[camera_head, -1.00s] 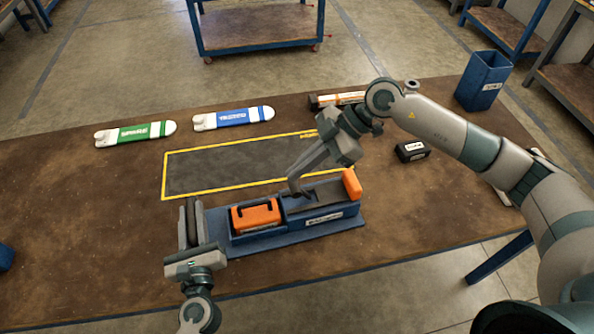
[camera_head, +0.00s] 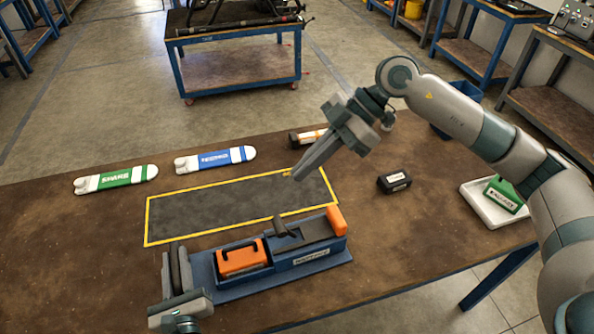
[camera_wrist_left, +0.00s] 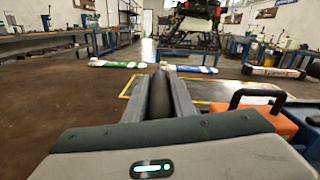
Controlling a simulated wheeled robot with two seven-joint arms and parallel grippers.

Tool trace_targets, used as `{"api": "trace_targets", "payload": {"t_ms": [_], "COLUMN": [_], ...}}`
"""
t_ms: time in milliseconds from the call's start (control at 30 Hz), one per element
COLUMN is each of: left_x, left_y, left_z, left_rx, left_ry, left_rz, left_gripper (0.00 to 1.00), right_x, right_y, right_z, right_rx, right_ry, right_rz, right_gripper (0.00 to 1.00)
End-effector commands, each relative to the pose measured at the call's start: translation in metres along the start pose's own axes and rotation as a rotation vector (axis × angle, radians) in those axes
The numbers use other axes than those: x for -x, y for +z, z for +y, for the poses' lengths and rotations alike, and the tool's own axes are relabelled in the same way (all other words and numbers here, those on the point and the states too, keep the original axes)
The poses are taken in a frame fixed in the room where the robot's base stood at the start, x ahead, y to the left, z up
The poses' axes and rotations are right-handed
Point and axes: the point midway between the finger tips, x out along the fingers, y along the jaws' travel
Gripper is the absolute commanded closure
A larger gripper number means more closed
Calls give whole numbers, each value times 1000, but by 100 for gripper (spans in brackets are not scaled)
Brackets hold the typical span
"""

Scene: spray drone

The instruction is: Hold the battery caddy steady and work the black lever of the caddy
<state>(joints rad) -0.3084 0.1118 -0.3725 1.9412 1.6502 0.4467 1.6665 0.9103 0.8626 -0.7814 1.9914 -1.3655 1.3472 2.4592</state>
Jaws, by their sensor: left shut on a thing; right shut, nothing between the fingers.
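The blue battery caddy (camera_head: 310,262) stands near the table's front edge, with an orange battery (camera_head: 241,259) with a black handle in its left bay and an orange block (camera_head: 337,220) at its right end. My left gripper (camera_head: 176,262) is at the caddy's left end, shut on a dark upright grip, which shows between the fingers in the left wrist view (camera_wrist_left: 160,95). My right gripper (camera_head: 297,174) is shut and empty, above and behind the lever, clear of it.
A yellow-bordered dark mat (camera_head: 240,204) lies behind the caddy. Behind it are a green-banded piece (camera_head: 116,179) and a blue-banded piece (camera_head: 215,159). A black box (camera_head: 394,181) and a white tray (camera_head: 490,208) with a green block are to the right. The table's left part is clear.

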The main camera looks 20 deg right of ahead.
Motion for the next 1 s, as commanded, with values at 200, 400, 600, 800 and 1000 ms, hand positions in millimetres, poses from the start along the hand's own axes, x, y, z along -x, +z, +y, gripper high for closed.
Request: {"api": "trace_targets", "payload": {"t_ms": [200,400,600,800,1000], "left_x": [0,0,0,4,24], "left_y": [0,0,0,0,-1], "left_z": [2,1,1,0,1], "left_rx": [0,0,0,0,0], "left_ry": [3,3,1,1,1], "left_rz": [-1,0,0,1,3], "left_gripper": [100,55,55,55,55], "right_x": [0,0,0,0,0], "right_y": [0,0,0,0,0], "right_z": [0,0,0,0,0], "right_rx": [0,0,0,0,0], "right_ry": [0,0,0,0,0], "right_rz": [0,0,0,0,0], "right_gripper": [100,100,100,100,100]}}
